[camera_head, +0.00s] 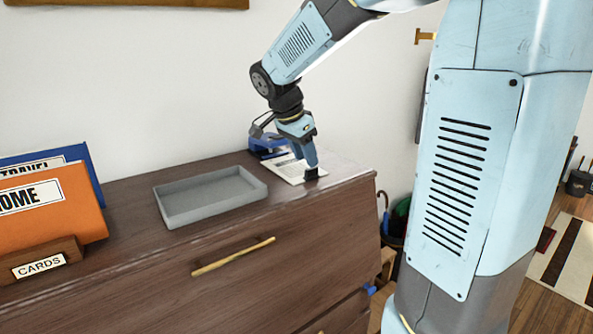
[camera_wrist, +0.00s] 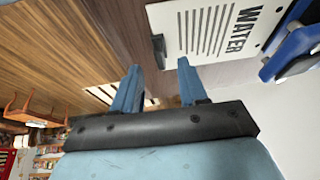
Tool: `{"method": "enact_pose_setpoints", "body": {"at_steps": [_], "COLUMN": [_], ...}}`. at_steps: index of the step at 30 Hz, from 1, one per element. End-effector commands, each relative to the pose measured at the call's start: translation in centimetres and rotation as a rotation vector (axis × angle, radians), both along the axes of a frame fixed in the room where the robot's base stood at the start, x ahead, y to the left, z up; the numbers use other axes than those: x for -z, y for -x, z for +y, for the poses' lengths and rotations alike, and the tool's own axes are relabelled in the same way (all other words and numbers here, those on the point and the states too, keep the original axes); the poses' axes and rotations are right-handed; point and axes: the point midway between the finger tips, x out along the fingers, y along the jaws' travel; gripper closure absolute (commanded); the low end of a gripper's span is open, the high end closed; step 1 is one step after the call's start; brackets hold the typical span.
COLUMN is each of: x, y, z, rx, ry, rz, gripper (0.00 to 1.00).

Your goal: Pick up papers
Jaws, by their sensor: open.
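The papers (camera_head: 285,169) lie flat on the wooden dresser top near its right end. In the wrist view the top sheet (camera_wrist: 205,28) is white with printed lines and the heading "WATER". My gripper (camera_head: 311,172) points down at the near right edge of the papers, partly covering them. In the wrist view my gripper (camera_wrist: 160,88) has its two blue fingers apart, with nothing seen between them. I cannot tell whether a fingertip touches the sheet or the dresser.
A blue tool (camera_head: 265,146) like a hole punch stands at the back edge of the papers. An empty grey tray (camera_head: 212,194) sits mid-dresser (camera_head: 130,236). An orange "HOME" folder (camera_head: 60,212), a blue "TRAVEL" folder (camera_head: 82,153) and a "CARDS" holder (camera_head: 40,262) stand at left.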

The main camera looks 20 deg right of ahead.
Motion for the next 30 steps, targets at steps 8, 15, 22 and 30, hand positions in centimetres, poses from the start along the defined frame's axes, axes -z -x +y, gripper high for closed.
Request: {"method": "enact_pose_setpoints", "body": {"at_steps": [8, 15, 22, 30], "x": [3.3, 3.9, 3.9, 3.9], "y": [-0.5, -0.6, -0.6, -0.7], "z": [-1.5, -1.8, -1.8, -1.8], "rx": [0.001, 0.000, 0.000, 0.000], "ry": [0.000, 0.000, 0.000, 0.000], "rz": [0.003, 0.001, 0.001, 0.001], "gripper": [0.57, 0.57, 0.69, 0.95]}}
